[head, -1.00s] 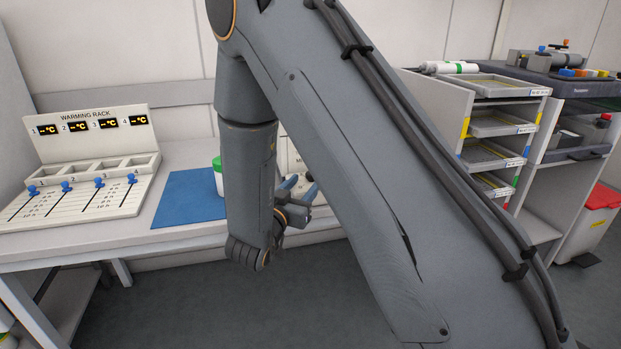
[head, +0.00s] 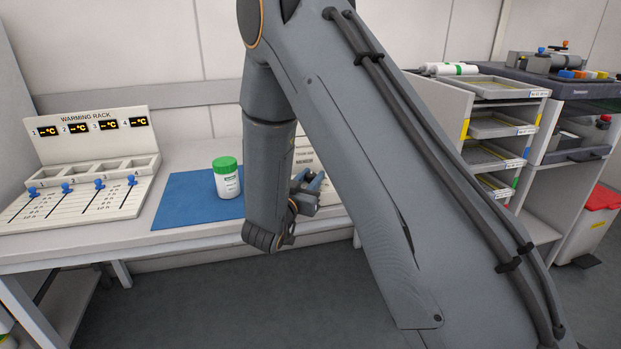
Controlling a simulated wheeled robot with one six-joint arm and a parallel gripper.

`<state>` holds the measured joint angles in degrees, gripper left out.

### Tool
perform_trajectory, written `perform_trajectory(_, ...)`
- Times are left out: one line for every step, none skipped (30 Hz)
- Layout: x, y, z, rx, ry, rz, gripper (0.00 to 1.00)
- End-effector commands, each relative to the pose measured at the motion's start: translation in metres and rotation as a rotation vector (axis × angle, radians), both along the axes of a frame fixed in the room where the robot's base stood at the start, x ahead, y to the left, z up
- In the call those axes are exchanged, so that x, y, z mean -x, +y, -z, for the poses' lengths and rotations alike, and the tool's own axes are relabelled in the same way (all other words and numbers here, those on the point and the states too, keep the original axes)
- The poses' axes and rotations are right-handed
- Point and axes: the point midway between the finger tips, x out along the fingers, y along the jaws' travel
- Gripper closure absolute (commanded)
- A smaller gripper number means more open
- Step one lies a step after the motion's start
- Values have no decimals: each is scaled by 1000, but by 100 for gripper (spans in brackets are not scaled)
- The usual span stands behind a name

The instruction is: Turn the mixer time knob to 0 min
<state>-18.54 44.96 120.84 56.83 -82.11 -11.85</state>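The mixer and its time knob cannot be made out in the head view. A white panel with some lettering (head: 304,150) shows in part just right of my arm's lower link, and my arm hides most of it. My gripper (head: 314,186) is at the right end of the table, partly behind my arm, in front of and below that panel. Its blue-grey fingers show only in part, and I cannot tell whether they are apart or touch anything.
A white jar with a green lid (head: 227,178) stands on a blue mat (head: 178,205). A warming rack (head: 95,118) with blue sliders is at the left. A shelf unit with trays (head: 497,124) and a red-lidded bin (head: 602,197) are at the right.

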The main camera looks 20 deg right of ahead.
Motion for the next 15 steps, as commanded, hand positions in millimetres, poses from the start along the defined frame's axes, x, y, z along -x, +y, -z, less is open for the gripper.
perform_trajectory(0, 2, 0, 0, 0, -3, 96)
perform_trajectory(0, 2, 0, 0, 0, -3, 96)
perform_trajectory(0, 1, 0, 0, 0, -4, 96)
perform_trajectory(0, 1, 0, 0, 0, -5, 96)
perform_trajectory(0, 1, 0, 0, 0, -6, 96)
perform_trajectory(0, 1, 0, 1, 1, -8, 96)
perform_trajectory(0, 1, 0, 1, 1, -10, 96)
perform_trajectory(0, 1, 0, 1, 1, -13, 96)
perform_trajectory(0, 1, 0, 1, 1, -19, 96)
perform_trajectory(0, 0, 0, 1, 1, -23, 96)
perform_trajectory(0, 0, 0, 2, 1, -29, 96)
perform_trajectory(1, 0, 0, 0, 1, -41, 96)
perform_trajectory(1, -1, 0, 0, 1, -51, 96)
perform_trajectory(0, -1, -1, 1, 1, -65, 96)
perform_trajectory(1, -1, -1, 1, 2, -84, 96)
